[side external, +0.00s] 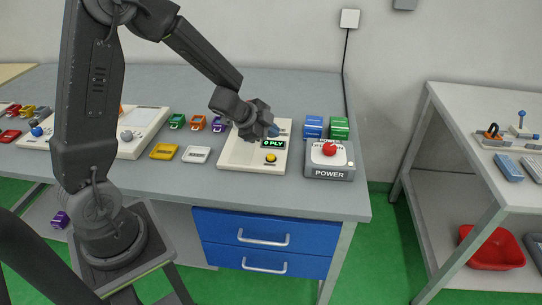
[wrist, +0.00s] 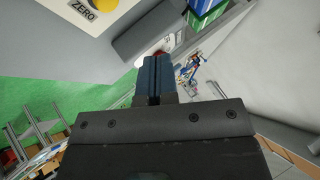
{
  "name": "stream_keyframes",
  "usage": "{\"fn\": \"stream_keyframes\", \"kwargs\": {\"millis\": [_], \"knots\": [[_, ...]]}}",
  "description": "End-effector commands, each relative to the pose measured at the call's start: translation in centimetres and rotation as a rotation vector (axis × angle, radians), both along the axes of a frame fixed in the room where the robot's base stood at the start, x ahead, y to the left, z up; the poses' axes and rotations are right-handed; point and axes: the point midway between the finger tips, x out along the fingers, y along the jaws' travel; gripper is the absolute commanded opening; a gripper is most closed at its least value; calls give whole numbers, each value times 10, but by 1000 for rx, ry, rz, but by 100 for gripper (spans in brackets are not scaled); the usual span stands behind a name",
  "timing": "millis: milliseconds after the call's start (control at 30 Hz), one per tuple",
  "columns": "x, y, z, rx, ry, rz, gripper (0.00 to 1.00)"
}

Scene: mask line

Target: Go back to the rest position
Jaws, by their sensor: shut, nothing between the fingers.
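My gripper (side external: 270,128) is over the white device with a green "0 PLY" display (side external: 274,144) and a yellow button (side external: 270,158). Its blue fingertips are close together and empty, as the wrist view also shows (wrist: 153,73). In the side view the fingers are just above the display; I cannot tell the exact gap to the device. In the wrist view the yellow button is at the top left, beside a "ZERO" label (wrist: 82,9).
The grey POWER box (side external: 328,172) with a red button (side external: 329,149) stands right of the device. Blue (side external: 313,127) and green (side external: 339,128) blocks sit behind it. Coloured clips and yellow (side external: 164,151) and white (side external: 196,154) pads lie left. A side table (side external: 440,110) stands right, across a floor gap.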

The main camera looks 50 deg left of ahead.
Motion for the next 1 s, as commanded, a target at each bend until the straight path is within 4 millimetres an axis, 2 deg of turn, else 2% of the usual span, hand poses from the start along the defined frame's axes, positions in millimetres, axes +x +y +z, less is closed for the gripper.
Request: {"fn": "stream_keyframes", "kwargs": {"millis": [433, 533, 633, 800, 867, 1000], "knots": [[0, 0, 4, 2, -7, 13, 0], [-2, 0, 23, 16, -35, 77, 0], [-10, 0, 56, 31, -75, 207, 0], [-51, -7, 111, -2, -92, 478, 0], [-71, -13, 125, -36, -74, 562, 0], [-125, -35, 145, -147, 11, 717, 0]]}}
